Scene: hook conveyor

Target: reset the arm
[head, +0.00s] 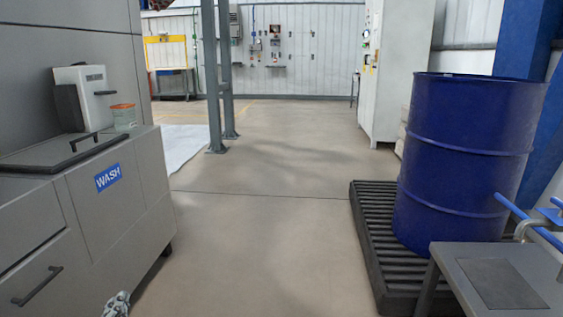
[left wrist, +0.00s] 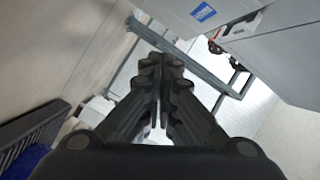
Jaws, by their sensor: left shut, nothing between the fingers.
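My left gripper (head: 117,304) shows only as a small grey tip at the bottom edge of the head view, just in front of the grey wash cabinet. In the left wrist view the left gripper (left wrist: 158,72) fills the middle, its dark fingers together with nothing between them. The rest of the left arm is out of the head view. My right gripper is in neither view.
The wash cabinet (head: 125,208) stands at left. At right a blue drum (head: 460,160) stands on a dark slatted pallet (head: 372,235), beside a grey table (head: 455,262) with blue-handled bars. A grey post (head: 212,80) stands farther back. The floor between is clear.

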